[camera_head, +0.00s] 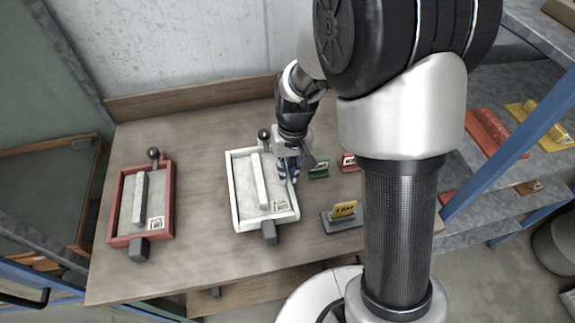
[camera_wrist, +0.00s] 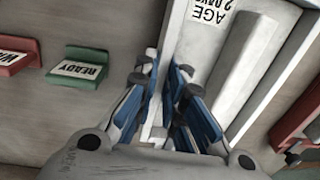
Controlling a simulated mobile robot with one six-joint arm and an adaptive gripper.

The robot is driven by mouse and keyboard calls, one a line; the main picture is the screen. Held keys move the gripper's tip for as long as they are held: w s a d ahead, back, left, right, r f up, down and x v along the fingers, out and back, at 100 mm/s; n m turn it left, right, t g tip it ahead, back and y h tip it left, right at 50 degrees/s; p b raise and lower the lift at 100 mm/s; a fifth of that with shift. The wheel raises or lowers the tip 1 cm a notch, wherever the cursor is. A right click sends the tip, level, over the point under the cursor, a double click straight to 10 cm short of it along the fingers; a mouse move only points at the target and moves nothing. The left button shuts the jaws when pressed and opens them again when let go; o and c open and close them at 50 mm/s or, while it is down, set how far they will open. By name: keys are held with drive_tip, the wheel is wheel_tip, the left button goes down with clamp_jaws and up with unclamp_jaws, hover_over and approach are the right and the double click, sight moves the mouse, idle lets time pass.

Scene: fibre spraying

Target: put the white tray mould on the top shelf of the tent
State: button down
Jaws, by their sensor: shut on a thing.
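The white tray mould (camera_head: 234,194) lies flat on the wooden table, with a pale bar inside, a dark knob at its far end and a dark block at its near end. My gripper (camera_head: 288,172) reaches down to its right side.
A red tray mould (camera_head: 113,207) lies to the left on the table (camera_head: 200,270). A green READY sign (camera_head: 319,170), a red sign (camera_head: 348,162) and a yellow sign (camera_head: 343,210) stand to the right. A blue-framed rack (camera_head: 520,150) holds red and yellow items. A greenish panelled structure (camera_head: 45,100) stands left.

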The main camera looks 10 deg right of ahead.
drive_tip(key=shift+f+b, duration=0.35)
drive_tip(key=shift+f, duration=1)
drive_tip(key=shift+f, duration=0.15)
drive_tip(key=c, duration=1.7)
unclamp_jaws()
